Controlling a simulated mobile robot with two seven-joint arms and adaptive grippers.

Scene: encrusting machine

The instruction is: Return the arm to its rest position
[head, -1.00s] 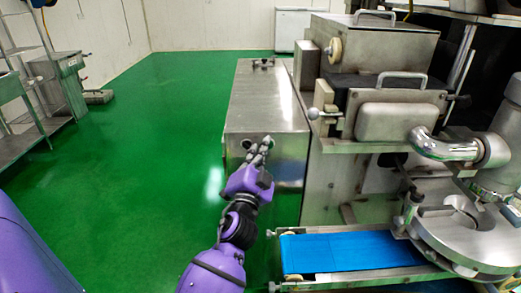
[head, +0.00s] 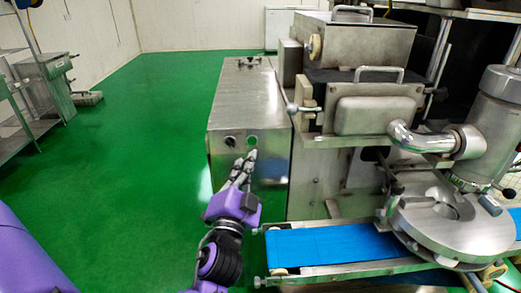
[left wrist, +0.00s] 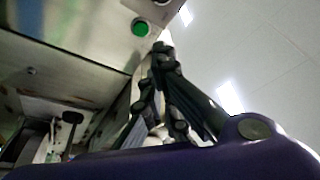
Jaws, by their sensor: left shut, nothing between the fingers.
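My left gripper (head: 244,168) is in front of the steel cabinet of the encrusting machine, just below its buttons. Its fingers are together and hold nothing. In the left wrist view the fingers (left wrist: 162,50) meet at their tips, below and right of a green button (left wrist: 141,27). In the head view the green button (head: 251,142) sits on the cabinet's front face, beside a dark button (head: 230,141). The fingertips appear close to the green button; I cannot tell whether they touch it. My right gripper is not in view.
The steel cabinet (head: 240,105) and machine body fill the middle and right. A blue conveyor belt (head: 345,241) runs below, leading to a round steel turntable (head: 440,222). Green floor (head: 135,150) is free on the left. Steel shelving (head: 20,105) stands at the far left.

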